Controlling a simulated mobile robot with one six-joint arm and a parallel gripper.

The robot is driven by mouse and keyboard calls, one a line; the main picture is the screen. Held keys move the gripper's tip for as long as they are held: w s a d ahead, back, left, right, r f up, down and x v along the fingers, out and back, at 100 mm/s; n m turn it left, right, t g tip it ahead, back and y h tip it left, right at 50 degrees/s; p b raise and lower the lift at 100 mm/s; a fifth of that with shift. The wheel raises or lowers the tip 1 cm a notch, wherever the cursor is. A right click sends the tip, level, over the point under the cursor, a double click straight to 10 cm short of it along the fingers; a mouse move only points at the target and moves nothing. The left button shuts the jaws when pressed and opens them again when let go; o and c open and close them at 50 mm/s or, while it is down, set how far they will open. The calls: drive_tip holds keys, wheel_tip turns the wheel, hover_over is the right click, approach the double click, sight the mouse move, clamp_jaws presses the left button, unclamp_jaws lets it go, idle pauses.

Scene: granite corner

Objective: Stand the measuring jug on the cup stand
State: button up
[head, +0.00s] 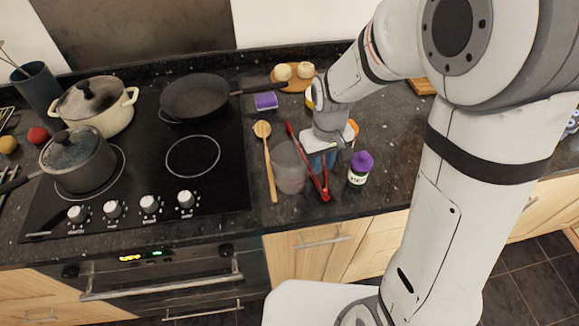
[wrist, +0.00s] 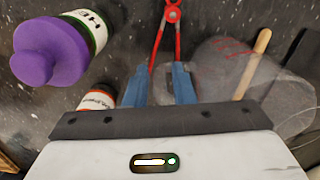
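The measuring jug (head: 288,168) is a translucent grey vessel standing on the dark counter just right of the hob. In the wrist view the jug (wrist: 240,75) is at the right, see-through, with red markings on its side. My gripper (head: 322,163) points down at the jug's right side. In the wrist view its two blue fingers (wrist: 161,70) are apart, with the right finger close to or overlapping the jug's edge. I cannot make out a cup stand in either view.
Red tongs (head: 308,163) lie beside the jug, and a wooden spoon (head: 267,160) lies to its left. A purple-capped jar (head: 360,170) stands close right of my gripper. Pots occupy the hob.

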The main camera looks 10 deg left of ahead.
drive_tip(key=shift+c, duration=0.2)
clamp_jaws()
idle(0.4)
